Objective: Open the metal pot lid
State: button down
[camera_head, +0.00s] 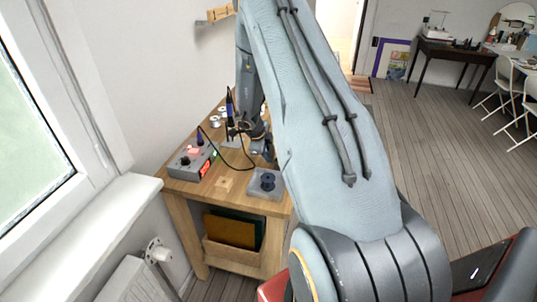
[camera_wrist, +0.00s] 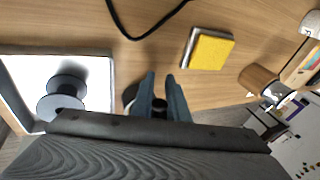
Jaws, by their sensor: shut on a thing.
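My gripper (camera_wrist: 162,98) points down at the wooden workbench in the wrist view. Its two blue-grey fingers are closed on a small dark knob (camera_wrist: 159,106), which appears to be that of the metal pot lid. A sliver of a round metallic rim (camera_wrist: 130,94) shows just left of the fingers. The rest of the pot and lid is hidden behind the fingers and wrist, so I cannot tell whether the lid is raised. In the head view my arm hides most of the gripper and pot area.
A dark spool (camera_wrist: 66,90) sits in a tray (camera_wrist: 103,58) left of the gripper. A yellow sponge (camera_wrist: 208,51) and a wooden-handled tool (camera_wrist: 258,79) lie to the right. A grey control box (camera_head: 190,161) with a black cable stands on the workbench (camera_head: 232,184).

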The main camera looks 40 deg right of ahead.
jog(key=shift+w+d+r, duration=0.1)
jog(key=shift+r, duration=0.05)
dwell(0.3)
jog(key=c, duration=1.7)
grip_release()
jog(key=shift+b+v, duration=0.95)
jog(key=shift+v, duration=2.95)
jog(key=shift+w+a+p+v, duration=0.2)
jog(key=shift+p+v, duration=0.3)
jog(key=shift+v, duration=1)
jog(key=shift+w+a+p+v, duration=0.15)
jog(key=shift+p+v, duration=0.4)
jog(key=shift+v, duration=0.9)
jog(key=shift+w+a+p+v, duration=0.2)
jog(key=shift+p+v, duration=0.3)
jog(key=shift+v, duration=1)
jog(key=shift+s+d+f, duration=0.1)
jog(key=shift+s+f, duration=0.05)
jog(key=shift+f, duration=0.05)
